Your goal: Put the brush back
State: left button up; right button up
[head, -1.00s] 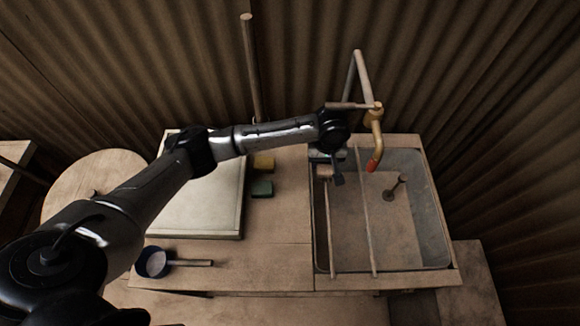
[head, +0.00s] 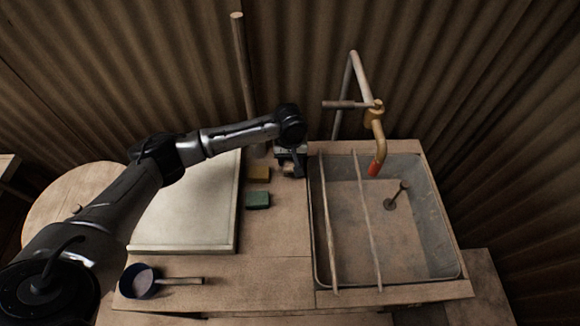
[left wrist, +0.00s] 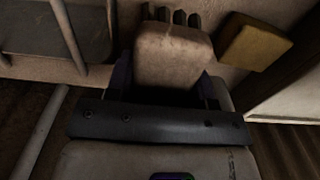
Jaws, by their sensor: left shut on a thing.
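My left gripper (head: 290,168) is at the back of the worktop, just left of the basin and close to the yellow block. In the left wrist view, the left gripper (left wrist: 166,88) is shut on a pale, wood-coloured block, which looks like the brush (left wrist: 172,55). Several short dark shapes show just beyond the block; I cannot tell whether they are bristles or part of a holder. In the head view the wrist mostly hides the brush. Whether the brush touches the worktop is unclear. My right gripper is not in view.
A yellow block (head: 258,173) and a green block (head: 258,200) lie beside the pale board (head: 190,215). The basin (head: 440,225) with two rods across it and a tap (head: 378,140) is to the right. A blue-rimmed pan (head: 138,281) sits at front left.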

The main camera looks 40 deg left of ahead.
pick_arm(q)
notch_tip(320, 180, down, 4)
jog(key=shift+f+b, duration=0.1)
jog(key=shift+b, duration=0.85)
jog(key=o, duration=1)
jog(key=shift+c, duration=0.2)
jog(key=shift+r, duration=0.35)
notch_tip(320, 180, up, 10)
jog(key=p, duration=0.4)
jog(key=shift+f, duration=0.1)
jog(key=shift+r+p, duration=0.3)
jog(key=shift+r, duration=0.55)
